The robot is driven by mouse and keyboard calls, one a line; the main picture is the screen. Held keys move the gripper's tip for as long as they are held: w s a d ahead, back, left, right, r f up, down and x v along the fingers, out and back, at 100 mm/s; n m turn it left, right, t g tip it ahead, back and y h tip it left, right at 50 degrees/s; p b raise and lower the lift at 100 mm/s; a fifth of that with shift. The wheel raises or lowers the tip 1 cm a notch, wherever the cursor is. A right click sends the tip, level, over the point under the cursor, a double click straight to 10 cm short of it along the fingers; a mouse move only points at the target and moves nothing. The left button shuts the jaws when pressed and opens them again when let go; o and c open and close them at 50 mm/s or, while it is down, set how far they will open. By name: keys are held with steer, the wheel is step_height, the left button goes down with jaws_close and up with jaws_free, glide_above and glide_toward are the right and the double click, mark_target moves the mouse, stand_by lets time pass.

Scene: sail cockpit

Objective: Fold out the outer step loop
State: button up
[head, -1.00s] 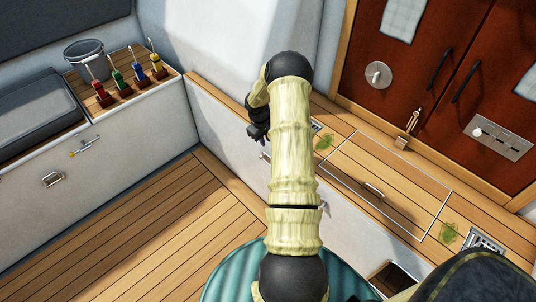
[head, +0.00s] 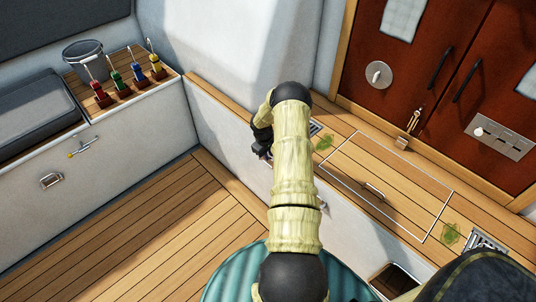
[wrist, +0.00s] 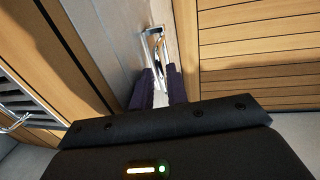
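The step loop is a bright metal loop (wrist: 153,42) on the pale bench wall in the wrist view, just beyond my fingertips. I cannot tell how far it stands out from the wall. My gripper (wrist: 159,76) has two dark fingers, spread apart with a pale gap between them. The fingers point at the loop's near end; whether they touch it is unclear. In the head view, my gripper (head: 262,147) is low beside the bench front, near the corner, and it and my arm hide most of the loop.
The wooden bench top (head: 340,150) holds a hatch with a handle (head: 374,190). Another small metal fitting (head: 323,206) shows on the bench front beside my arm. The plank floor (head: 140,230) is clear.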

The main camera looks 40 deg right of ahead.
jaws_close()
steer(key=shift+a+b, duration=0.1)
steer(key=shift+b, duration=0.2)
steer(key=a+f+t+h+b, duration=0.1)
steer(key=a+f+h+b, duration=0.6)
steer(key=h+b, duration=0.9)
steer(key=s+f+b, duration=0.1)
steer(key=b, duration=1.1)
steer(key=shift+a+f+h, duration=0.2)
steer(key=shift+h, duration=0.2)
steer(key=shift+f, duration=0.35)
